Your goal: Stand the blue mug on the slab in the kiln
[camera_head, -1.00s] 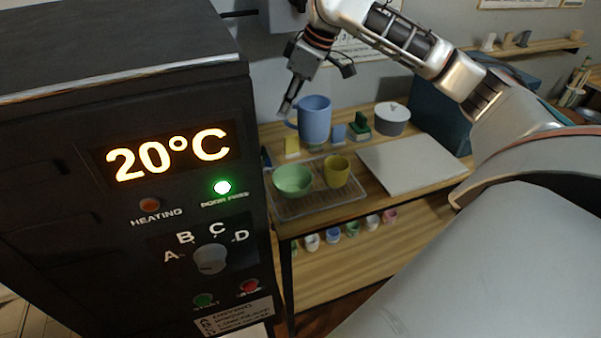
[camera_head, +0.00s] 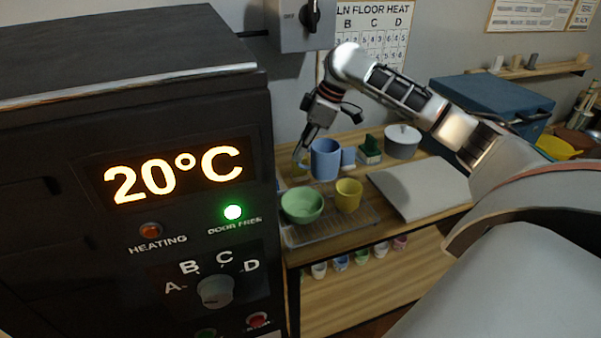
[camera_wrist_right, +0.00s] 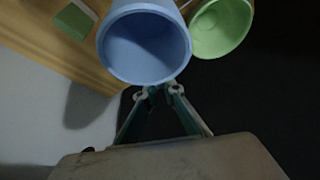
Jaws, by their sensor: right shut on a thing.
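The blue mug (camera_head: 325,160) is upright, held above the back of the wire rack, behind the green bowl (camera_head: 302,205) and yellow cup (camera_head: 348,195). My right gripper (camera_head: 301,153) is at the mug's left side, shut on it, apparently at the handle. In the right wrist view the mug (camera_wrist_right: 145,48) shows its open mouth, just beyond the gripper's fingertips (camera_wrist_right: 158,93). The dark kiln (camera_head: 130,110) fills the left; its display reads 20°C and the green "door free" lamp is lit. The slab and the kiln's inside are hidden. My left gripper is out of view.
A blue chest (camera_head: 490,105) stands behind at right.

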